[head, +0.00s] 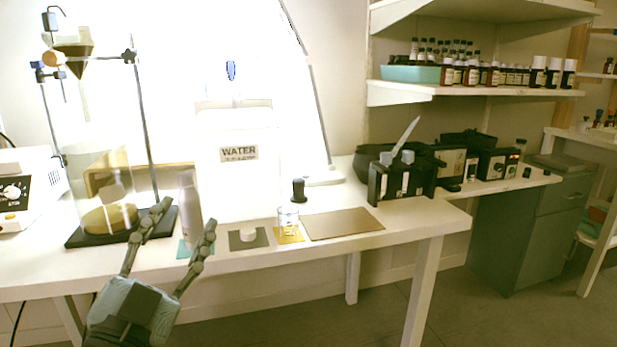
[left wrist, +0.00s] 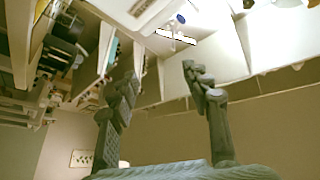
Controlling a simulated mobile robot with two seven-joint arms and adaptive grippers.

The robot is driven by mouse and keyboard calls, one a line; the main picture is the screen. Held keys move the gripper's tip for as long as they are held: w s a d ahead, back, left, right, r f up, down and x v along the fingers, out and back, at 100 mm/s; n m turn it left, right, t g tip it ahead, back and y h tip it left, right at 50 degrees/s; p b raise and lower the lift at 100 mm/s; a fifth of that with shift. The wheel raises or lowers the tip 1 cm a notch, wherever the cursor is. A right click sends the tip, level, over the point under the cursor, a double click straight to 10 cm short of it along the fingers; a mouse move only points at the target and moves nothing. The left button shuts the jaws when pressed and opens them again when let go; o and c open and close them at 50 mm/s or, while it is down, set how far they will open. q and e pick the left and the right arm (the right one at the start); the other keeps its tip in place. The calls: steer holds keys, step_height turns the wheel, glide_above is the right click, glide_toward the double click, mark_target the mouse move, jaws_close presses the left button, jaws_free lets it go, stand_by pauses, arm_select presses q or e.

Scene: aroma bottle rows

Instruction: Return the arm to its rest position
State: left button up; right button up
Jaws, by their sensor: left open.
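My left gripper (head: 183,229) is open and empty in the head view. It is in front of the white table (head: 330,252), with its fingers pointing up over the table's front edge. Its two fingers also show spread apart in the left wrist view (left wrist: 158,85), with nothing between them. In the head view the fingers overlap a grey-white bottle (head: 190,205) on a teal mat; I cannot tell how far apart they are. My right gripper is not in view.
A stand with a glass vessel (head: 85,185) is at left. A water container (head: 238,180), a small glass beaker (head: 288,220), a brown board (head: 343,223) and black devices (head: 400,180) stand along the table. Shelves with several bottles (head: 480,75) hang at right. The floor at front right is clear.

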arm_select(q)
steer(key=s+a+f+n+g+y, duration=0.1)
steer(key=a+f+n+g+y, duration=0.2)
steer(key=f, duration=0.6)
steer(key=s+a+f+n+g+y, duration=0.15)
steer(key=f+g, duration=0.25)
steer(key=f, duration=0.5)
steer(key=s+d+f+n+g, duration=0.15)
steer(key=s+f+g, duration=0.45)
steer(key=s+f, duration=0.6)
steer(key=s+a+f+g+p, duration=0.2)
steer(key=a+f+g+p, duration=0.1)
steer(key=f, duration=0.4)
steer(key=s+a+f+n+g+p, duration=0.1)
steer(key=s+a+f+g+p, duration=0.1)
steer(key=f, duration=0.6)
steer(key=shift+s+a+n+g+y+p, duration=0.2)
steer(key=shift+a+n+g+y+p, duration=0.25)
steer(key=shift+a+p, duration=0.35)
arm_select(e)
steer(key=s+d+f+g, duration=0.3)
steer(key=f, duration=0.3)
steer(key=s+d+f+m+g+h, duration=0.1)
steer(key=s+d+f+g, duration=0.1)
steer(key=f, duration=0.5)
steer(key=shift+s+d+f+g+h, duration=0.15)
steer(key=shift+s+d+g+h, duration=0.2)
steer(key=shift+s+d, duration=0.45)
